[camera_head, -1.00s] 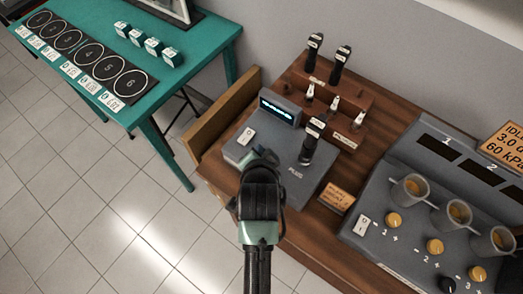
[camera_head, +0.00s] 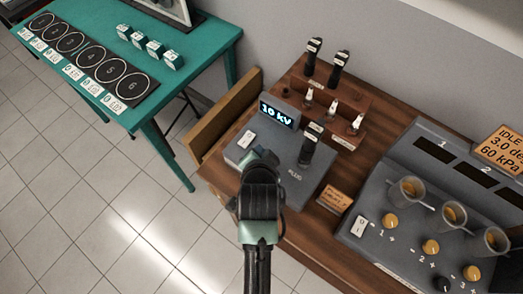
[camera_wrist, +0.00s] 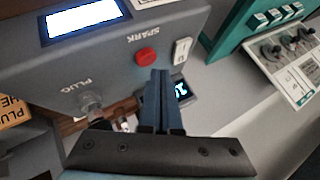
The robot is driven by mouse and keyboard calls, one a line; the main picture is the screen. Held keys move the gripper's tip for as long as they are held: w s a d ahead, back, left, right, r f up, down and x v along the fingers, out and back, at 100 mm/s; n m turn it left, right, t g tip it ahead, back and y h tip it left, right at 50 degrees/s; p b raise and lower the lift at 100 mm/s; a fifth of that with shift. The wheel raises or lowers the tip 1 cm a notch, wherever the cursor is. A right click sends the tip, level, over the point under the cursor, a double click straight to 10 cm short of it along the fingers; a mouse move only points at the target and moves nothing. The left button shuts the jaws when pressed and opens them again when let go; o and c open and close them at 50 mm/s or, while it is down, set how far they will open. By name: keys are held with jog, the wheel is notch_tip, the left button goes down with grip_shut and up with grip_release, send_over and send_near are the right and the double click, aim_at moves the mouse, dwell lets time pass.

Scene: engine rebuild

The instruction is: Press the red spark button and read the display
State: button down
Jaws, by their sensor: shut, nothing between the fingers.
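The grey spark tester (camera_head: 290,185) stands on the wooden bench. Its display (camera_head: 277,116) reads "10 kV" in the head view. In the wrist view, a small lit display (camera_wrist: 182,89) shows partly behind my fingers. The red spark button (camera_wrist: 147,57) is visible in the wrist view, beside the SPARK label and a white switch (camera_wrist: 182,48). My gripper (camera_head: 262,155) is shut and empty over the tester. In the wrist view its fingertips (camera_wrist: 162,72) are close beside the button; I cannot tell whether they touch it. In the head view my gripper hides the button.
A wooden rack (camera_head: 300,85) with more tools is behind. A grey panel (camera_head: 410,235) with cups and knobs is at right. A teal table (camera_head: 205,50) is at left.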

jog(key=shift+r, duration=0.1)
notch_tip(320, 180, up, 5)
jog(key=p, duration=0.5)
dwell(0.5)
dwell(0.5)
